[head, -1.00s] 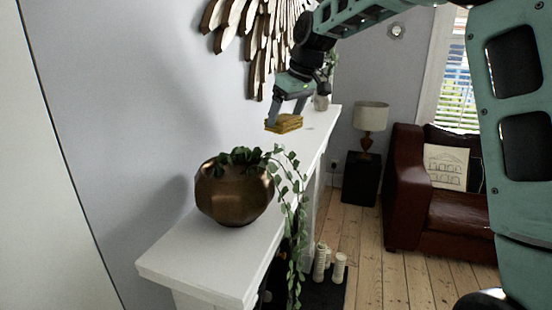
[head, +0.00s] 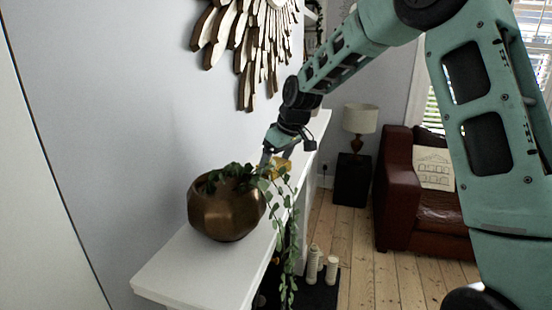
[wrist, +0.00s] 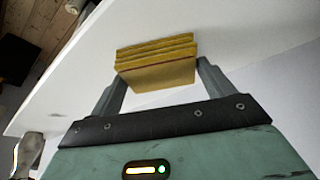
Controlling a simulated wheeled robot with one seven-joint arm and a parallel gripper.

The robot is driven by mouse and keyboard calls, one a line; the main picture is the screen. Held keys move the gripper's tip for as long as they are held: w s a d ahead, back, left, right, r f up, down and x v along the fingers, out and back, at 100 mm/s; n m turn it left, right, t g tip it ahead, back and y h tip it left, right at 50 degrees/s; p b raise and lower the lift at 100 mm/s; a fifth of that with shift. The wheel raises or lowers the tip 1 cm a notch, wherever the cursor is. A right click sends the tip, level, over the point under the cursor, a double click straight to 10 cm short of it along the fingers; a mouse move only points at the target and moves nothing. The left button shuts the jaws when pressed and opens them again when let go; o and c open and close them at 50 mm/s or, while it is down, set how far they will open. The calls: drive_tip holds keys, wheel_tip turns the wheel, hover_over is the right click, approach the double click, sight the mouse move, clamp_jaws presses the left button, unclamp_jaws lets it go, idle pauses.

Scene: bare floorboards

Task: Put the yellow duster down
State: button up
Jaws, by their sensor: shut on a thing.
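The yellow duster (wrist: 158,66) is a folded, layered cloth held between the two fingers of my gripper (wrist: 160,85) in the wrist view. My gripper is shut on it. In the head view the duster (head: 281,167) shows just behind the trailing plant, partly hidden by leaves, with my gripper (head: 272,158) over the white mantelpiece (head: 205,268). In the wrist view the white surface lies right behind the duster. I cannot tell whether the duster touches it.
A bronze pot (head: 226,208) with a trailing plant (head: 288,215) stands on the mantelpiece, close in front of my gripper. A sunburst mirror (head: 245,50) hangs on the wall above. White candles (head: 314,263) stand below. The mantelpiece's near end is clear.

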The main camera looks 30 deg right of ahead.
drive_tip(key=shift+f, duration=0.15)
drive_tip(key=o, duration=0.8)
drive_tip(key=shift+r, duration=0.25)
drive_tip(key=b+v, duration=0.3)
drive_tip(key=v, duration=0.9)
drive_tip(key=shift+f, duration=0.1)
